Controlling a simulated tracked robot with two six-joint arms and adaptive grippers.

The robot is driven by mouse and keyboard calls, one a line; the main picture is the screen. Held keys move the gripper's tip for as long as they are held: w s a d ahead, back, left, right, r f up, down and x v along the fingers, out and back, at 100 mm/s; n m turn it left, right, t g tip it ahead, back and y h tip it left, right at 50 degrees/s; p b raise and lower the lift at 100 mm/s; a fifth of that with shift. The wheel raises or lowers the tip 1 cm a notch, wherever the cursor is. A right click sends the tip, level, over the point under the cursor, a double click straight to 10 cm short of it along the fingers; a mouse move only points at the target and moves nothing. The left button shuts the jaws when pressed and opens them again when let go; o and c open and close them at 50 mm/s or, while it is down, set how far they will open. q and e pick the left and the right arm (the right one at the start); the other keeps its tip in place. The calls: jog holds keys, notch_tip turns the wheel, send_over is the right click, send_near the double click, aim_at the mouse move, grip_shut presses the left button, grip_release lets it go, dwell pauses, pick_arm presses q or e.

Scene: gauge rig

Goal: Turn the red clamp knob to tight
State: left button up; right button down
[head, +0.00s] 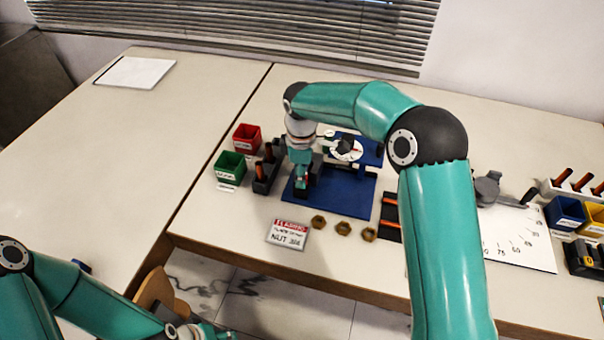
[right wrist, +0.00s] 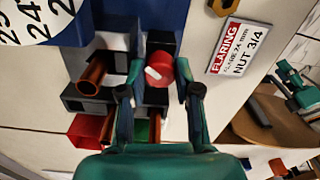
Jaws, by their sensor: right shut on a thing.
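The red clamp knob (right wrist: 160,68) shows in the right wrist view as a round red cap with a white mark on its face. My right gripper (right wrist: 158,82) is shut on it, with one finger on each side. In the head view my right gripper (head: 302,186) reaches down at the left side of the blue gauge rig (head: 352,198) and mostly hides the knob. The rig's white dial (head: 347,150) stands behind; its numbers show in the right wrist view (right wrist: 30,18). My left gripper (head: 212,332) is at the bottom edge of the head view, its fingers unclear.
Red (head: 246,138) and green (head: 230,166) bins and a dark holder (head: 265,172) stand left of the rig. A sign (head: 288,233) and brass nuts (head: 343,228) lie in front. A white scale sheet (head: 520,240) lies to the right. The left table is mostly clear.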

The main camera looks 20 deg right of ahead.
jog(key=m, duration=0.5)
jog(key=shift+m+b, duration=0.3)
jog(key=m, duration=0.5)
jog(key=shift+w+r+b, duration=0.1)
jog(key=shift+b, duration=0.2)
jog(key=c, duration=0.8)
grip_release()
jog(key=shift+r, duration=0.1)
notch_tip(320, 180, up, 12)
jog(key=shift+f, duration=0.15)
